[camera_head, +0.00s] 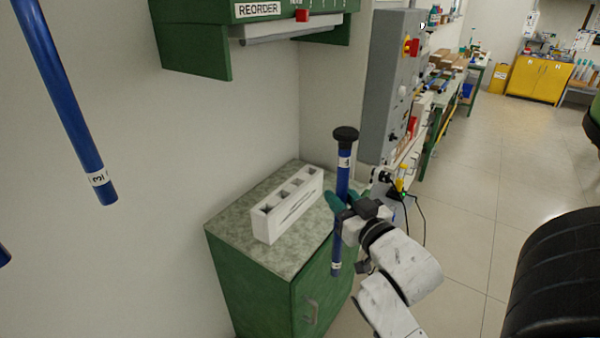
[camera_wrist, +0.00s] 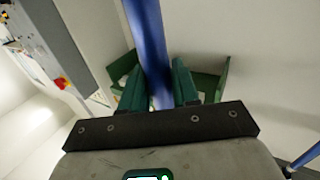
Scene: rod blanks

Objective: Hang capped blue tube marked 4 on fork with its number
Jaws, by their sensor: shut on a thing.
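A blue tube (camera_head: 342,180) with a wide black cap stands nearly upright in my gripper (camera_head: 345,205). Its white label below the cap is too small to read surely; a second white band shows near its lower end. My gripper's green fingers are shut on the tube's middle, in front of the cabinet. In the wrist view, the tube (camera_wrist: 148,35) passes between the fingers of my gripper (camera_wrist: 158,82). I cannot make out a fork with its number in either view.
A white block with square holes (camera_head: 288,203) stands on the green cabinet's speckled top (camera_head: 230,217). A blue tube marked 3 (camera_head: 65,90) hangs at upper left. A green REORDER shelf (camera_head: 195,45) and grey electrical box (camera_head: 390,85) are on the walls.

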